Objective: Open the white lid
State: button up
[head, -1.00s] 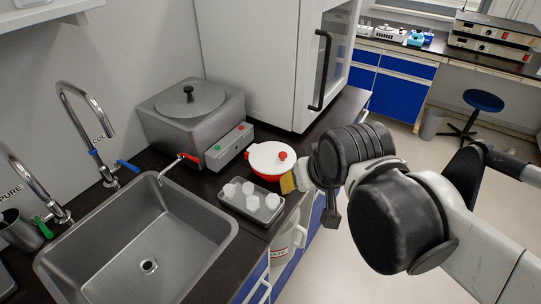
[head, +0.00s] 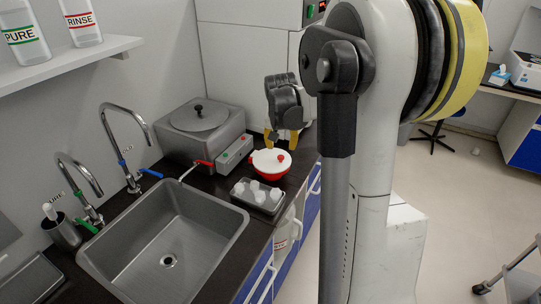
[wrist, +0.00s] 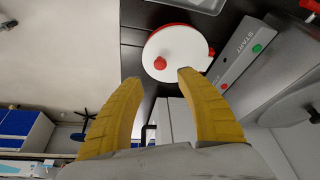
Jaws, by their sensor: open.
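The white lid (head: 266,163) is round, with a red knob (head: 281,158), and sits on a red pot on the dark counter. In the wrist view the lid (wrist: 178,45) shows from above, its red knob (wrist: 160,63) near the lower left of its face. My gripper (head: 283,143) is above and just behind the pot in the head view. In the wrist view its yellow fingers (wrist: 158,75) are spread, with nothing between them. The fingertips appear close to the knob but apart from it.
A grey tray (head: 245,206) with several white pieces stands in front of the pot. The grey distiller (head: 203,135) with its lid is to the left. A steel sink (head: 170,240) is at front left. A white cabinet (head: 248,60) stands behind.

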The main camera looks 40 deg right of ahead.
aim_at(281, 156)
jog(key=b+x, duration=0.2)
jog(key=x, duration=0.6)
jog(key=shift+b, duration=0.35)
jog(key=shift+a, duration=0.1)
grip_shut()
